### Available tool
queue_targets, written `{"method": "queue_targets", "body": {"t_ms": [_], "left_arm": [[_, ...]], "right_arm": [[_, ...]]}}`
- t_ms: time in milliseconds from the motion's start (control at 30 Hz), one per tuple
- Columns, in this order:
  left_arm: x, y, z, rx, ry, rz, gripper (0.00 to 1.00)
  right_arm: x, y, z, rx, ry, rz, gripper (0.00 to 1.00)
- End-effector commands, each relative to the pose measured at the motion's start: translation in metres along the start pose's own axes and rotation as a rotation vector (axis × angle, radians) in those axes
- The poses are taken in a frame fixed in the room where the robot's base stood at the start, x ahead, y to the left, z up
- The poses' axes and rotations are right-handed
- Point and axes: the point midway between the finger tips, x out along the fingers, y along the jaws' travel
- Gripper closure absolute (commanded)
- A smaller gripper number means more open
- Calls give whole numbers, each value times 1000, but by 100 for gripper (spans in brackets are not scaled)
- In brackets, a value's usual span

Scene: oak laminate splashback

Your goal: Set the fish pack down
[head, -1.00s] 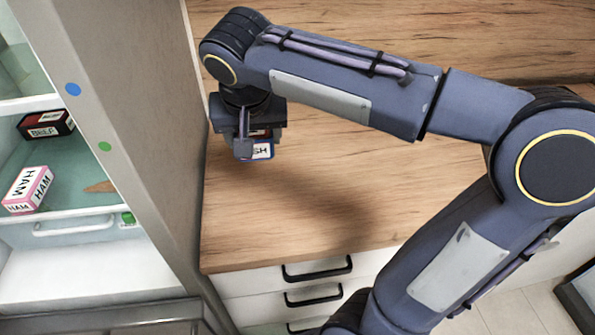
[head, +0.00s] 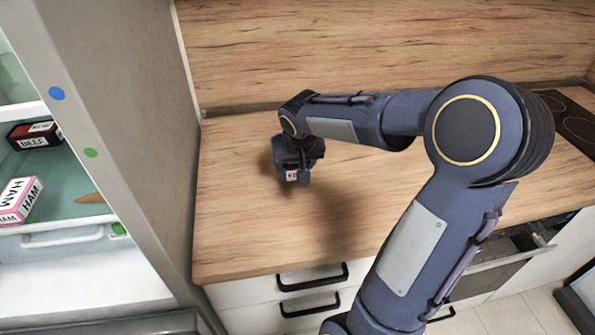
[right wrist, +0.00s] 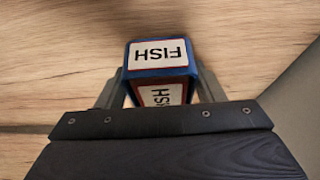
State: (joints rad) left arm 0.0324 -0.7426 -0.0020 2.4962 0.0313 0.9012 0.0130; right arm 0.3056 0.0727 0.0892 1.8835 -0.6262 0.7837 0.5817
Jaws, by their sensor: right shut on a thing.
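The fish pack (right wrist: 158,55) is a blue box with white FISH labels, seen upside down between the fingers in the right wrist view. In the head view only a small part of the fish pack (head: 291,175) shows below the gripper. My right gripper (head: 297,177) is shut on it, over the left part of the wooden worktop (head: 235,230). In the right wrist view the gripper's fingers (right wrist: 158,92) are at both sides of the pack. I cannot tell whether the pack touches the worktop. My left gripper is not in view.
An open fridge (head: 85,205) at the left holds a black and red beef pack (head: 35,136), a pink and white ham pack (head: 18,203) and a carrot (head: 90,198). A wooden splashback (head: 380,45) stands behind. A hob (head: 570,120) lies at the right. The worktop around the gripper is clear.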

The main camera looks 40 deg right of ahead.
Motion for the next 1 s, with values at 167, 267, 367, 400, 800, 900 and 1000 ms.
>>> {"method": "queue_targets", "body": {"t_ms": [167, 267, 367, 400, 800, 900, 1000], "left_arm": [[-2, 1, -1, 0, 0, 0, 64], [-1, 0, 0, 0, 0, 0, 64], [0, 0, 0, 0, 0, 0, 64], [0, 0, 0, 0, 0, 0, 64], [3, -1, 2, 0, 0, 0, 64], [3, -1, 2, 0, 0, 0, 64], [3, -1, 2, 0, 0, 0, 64]], "right_arm": [[13, 5, -4, 2, 1, 0, 74], [28, 8, -1, 1, -2, 0, 74], [41, 8, 5, 1, -1, 0, 74], [44, 8, 6, 1, 1, -1, 74], [49, 8, 8, 1, 4, -1, 74], [49, 8, 9, 1, 1, -1, 32], [49, 8, 9, 1, 1, -1, 19]]}}
